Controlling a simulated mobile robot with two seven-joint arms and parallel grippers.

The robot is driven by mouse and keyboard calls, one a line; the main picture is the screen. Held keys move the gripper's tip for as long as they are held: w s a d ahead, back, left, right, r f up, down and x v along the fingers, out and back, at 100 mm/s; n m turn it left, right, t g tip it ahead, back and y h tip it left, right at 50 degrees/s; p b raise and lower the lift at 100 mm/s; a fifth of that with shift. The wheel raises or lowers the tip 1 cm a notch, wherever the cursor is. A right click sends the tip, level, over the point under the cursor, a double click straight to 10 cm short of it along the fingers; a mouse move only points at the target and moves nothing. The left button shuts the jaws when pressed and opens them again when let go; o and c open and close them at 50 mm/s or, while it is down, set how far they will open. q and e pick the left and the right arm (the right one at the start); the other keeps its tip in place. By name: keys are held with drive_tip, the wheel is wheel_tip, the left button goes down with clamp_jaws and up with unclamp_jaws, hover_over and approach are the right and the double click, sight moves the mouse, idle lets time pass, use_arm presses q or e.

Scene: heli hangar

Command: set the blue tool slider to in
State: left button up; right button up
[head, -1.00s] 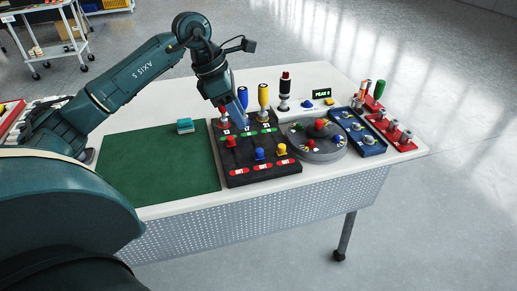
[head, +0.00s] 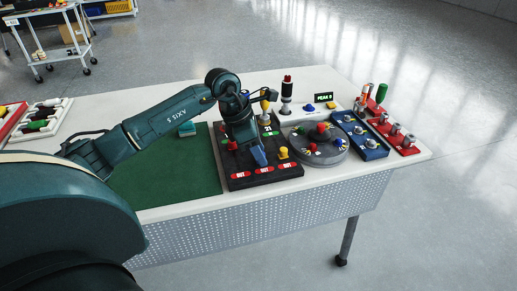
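The black slider panel (head: 240,183) lies on the white table, with red OUT labels along its near edge. The blue slider knob is hidden behind my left gripper (head: 260,158), which points down over the middle lane near the OUT end. The gripper's fingers are too small and too covered to show whether they are open, or whether they touch the knob. My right gripper is out of view.
A green mat (head: 165,180) with a teal block (head: 187,129) lies to the left. A round grey dial (head: 322,157), a blue tray (head: 368,152) and a red rack (head: 408,150) stand to the right.

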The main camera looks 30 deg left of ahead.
use_arm(q)
clamp_jaws()
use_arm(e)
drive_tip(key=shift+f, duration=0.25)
